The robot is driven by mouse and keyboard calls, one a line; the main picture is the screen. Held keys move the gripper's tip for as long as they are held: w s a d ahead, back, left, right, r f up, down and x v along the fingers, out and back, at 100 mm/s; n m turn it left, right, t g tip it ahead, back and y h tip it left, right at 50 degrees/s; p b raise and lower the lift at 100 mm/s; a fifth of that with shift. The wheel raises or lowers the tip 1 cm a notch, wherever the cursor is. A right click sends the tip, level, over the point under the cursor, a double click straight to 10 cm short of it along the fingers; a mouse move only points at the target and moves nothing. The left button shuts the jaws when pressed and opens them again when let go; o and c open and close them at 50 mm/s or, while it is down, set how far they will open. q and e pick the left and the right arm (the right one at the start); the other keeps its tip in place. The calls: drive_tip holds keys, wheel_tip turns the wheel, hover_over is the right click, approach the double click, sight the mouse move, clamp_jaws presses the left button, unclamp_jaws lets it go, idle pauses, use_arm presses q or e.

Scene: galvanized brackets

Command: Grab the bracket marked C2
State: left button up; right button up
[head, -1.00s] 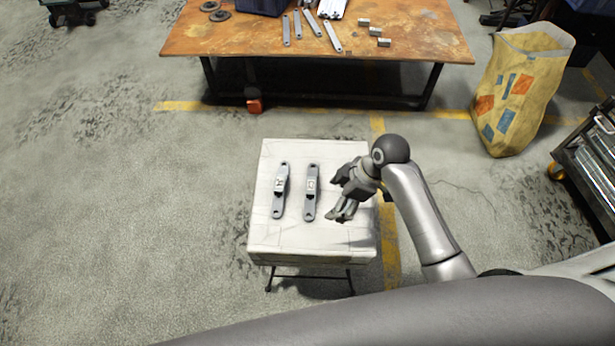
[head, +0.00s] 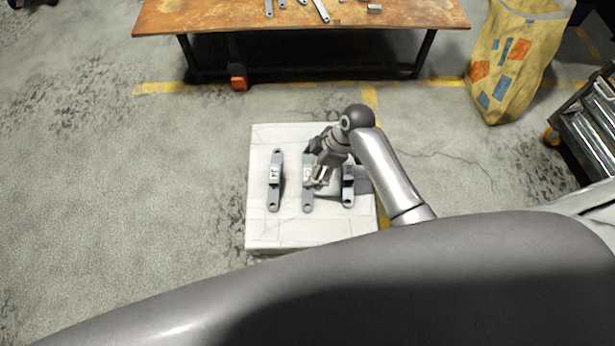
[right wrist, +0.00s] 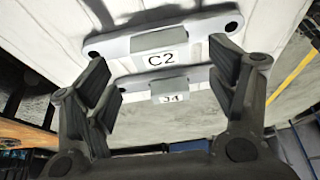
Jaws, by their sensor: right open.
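The bracket marked C2 (right wrist: 160,56) is grey with a white label on its raised middle. It lies flat across the upper part of the right wrist view. It appears to be the middle bracket (head: 307,196) in the head view, partly covered by my right gripper (head: 318,180). That gripper is open and empty; its fingers (right wrist: 168,88) stand wide apart in the right wrist view, near C2 but not closed on it. A second bracket (right wrist: 140,80), its label partly cut off, shows below C2; it seems to be the left bracket (head: 275,185). My left gripper is out of view.
A third bracket (head: 348,192) lies at the right on the white pedestal (head: 265,232); my arm passes close by. An orange-brown workbench (head: 230,15) stands behind, with a yellow bag (head: 515,60) and a cart (head: 590,130) at the right. The pedestal's left edge is clear.

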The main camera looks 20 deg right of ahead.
sight(308, 173)
drive_tip(key=x, duration=0.3)
drive_tip(key=shift+f, duration=0.35)
drive_tip(key=c, duration=0.9)
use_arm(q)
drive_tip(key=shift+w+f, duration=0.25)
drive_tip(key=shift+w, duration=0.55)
use_arm(e)
drive_tip(key=c, duration=0.4)
drive_tip(key=shift+r, duration=0.1)
